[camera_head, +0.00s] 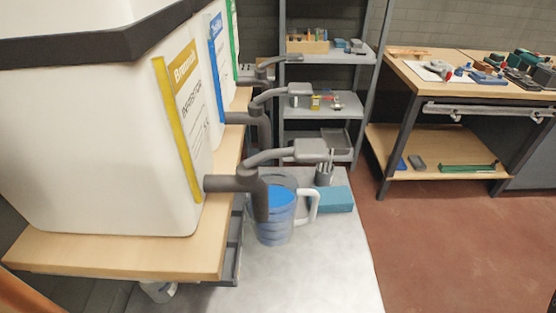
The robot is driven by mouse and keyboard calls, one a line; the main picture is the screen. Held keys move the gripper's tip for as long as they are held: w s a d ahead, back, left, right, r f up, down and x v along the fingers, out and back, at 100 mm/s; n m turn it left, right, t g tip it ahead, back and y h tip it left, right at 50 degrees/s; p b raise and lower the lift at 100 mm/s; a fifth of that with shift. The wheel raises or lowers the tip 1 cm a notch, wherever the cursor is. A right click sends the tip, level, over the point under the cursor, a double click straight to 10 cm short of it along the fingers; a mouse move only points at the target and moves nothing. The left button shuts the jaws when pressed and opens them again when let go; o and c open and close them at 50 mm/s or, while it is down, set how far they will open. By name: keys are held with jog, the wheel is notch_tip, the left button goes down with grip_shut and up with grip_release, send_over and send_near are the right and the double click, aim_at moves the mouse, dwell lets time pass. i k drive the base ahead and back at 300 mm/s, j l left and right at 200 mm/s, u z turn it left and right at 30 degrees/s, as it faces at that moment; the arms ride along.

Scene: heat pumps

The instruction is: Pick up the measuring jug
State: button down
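The measuring jug (279,229) is clear with blue showing inside and a pale handle on its right side. It stands upright on the grey metal surface (315,260), at the nearest dark grey tap (238,183). The tap's spout hangs down in front of or into the jug's left part and hides some of it; I cannot tell which. My gripper is not in view.
White containers (100,140) with taps stand on a wooden shelf (130,255) at left. Beside the jug are a teal block (333,199) and a dark cup of thin items (323,176). A shelf rack (350,104) and workbench (420,75) stand behind. Red floor is clear at right.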

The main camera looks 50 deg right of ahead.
aim_at(284, 190)
jog(key=k+l, duration=0.8)
jog(key=l, duration=0.15)
